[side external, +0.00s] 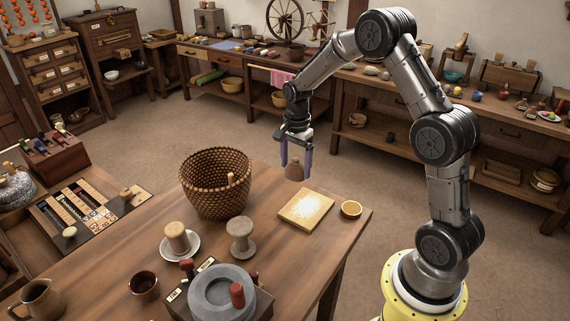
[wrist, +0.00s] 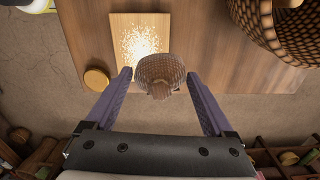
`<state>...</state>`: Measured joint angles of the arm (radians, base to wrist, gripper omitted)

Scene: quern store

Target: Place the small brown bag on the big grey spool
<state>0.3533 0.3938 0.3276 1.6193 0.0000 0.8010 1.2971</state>
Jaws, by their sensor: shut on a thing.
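My gripper (side external: 295,171) is shut on the small brown bag (side external: 293,172), held in the air near the table's far edge, behind the wooden board. In the wrist view the bag (wrist: 160,70) sits between the two purple fingertips, its tied neck towards me. The big grey spool (side external: 241,238) stands upright on the table, to the left of and nearer the camera than the bag, with its top bare. It does not show in the wrist view.
A wicker basket (side external: 214,187) stands behind the spool. A wooden board with pale powder (side external: 306,209) and a small orange-topped bowl (side external: 351,209) lie right of it. A tan spool (side external: 177,239) on a white saucer (side external: 194,249) is left; a grey quern (side external: 222,291) is in front.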

